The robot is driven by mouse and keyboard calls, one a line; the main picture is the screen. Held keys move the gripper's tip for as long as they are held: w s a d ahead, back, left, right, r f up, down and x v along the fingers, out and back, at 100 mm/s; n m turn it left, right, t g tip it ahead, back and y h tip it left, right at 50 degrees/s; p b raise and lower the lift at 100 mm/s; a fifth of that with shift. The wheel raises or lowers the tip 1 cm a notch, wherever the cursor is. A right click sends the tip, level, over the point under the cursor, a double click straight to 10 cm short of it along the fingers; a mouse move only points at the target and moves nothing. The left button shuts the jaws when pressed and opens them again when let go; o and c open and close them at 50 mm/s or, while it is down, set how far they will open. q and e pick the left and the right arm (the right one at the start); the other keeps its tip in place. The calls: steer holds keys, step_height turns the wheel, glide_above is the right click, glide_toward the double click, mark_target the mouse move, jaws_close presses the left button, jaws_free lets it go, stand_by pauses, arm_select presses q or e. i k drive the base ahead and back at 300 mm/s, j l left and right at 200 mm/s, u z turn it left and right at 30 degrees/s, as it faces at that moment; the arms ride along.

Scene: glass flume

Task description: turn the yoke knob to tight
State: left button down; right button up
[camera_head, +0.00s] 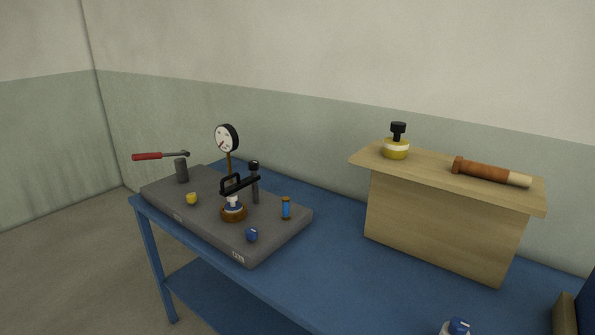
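A dark grey base plate (160,196) lies on the blue table at the left. A black yoke arm (243,186) spans from a dark post (255,190) to above a white and brown round seat (233,211). A small black knob (254,165) tops the post; it looks like the yoke knob, but I cannot read its setting. A white-faced dial gauge (226,139) stands on a thin brass rod behind the seat. Neither of my grippers shows in the head view.
A red-handled tool (148,156) rests near a grey cylinder (181,170). A yellow knob (192,198), blue knob (251,234) and blue vial (286,208) are on the plate. The blue table's (330,260) middle is clear.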

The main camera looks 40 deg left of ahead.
mark_target(254, 165)
steer(key=u, duration=1.55)
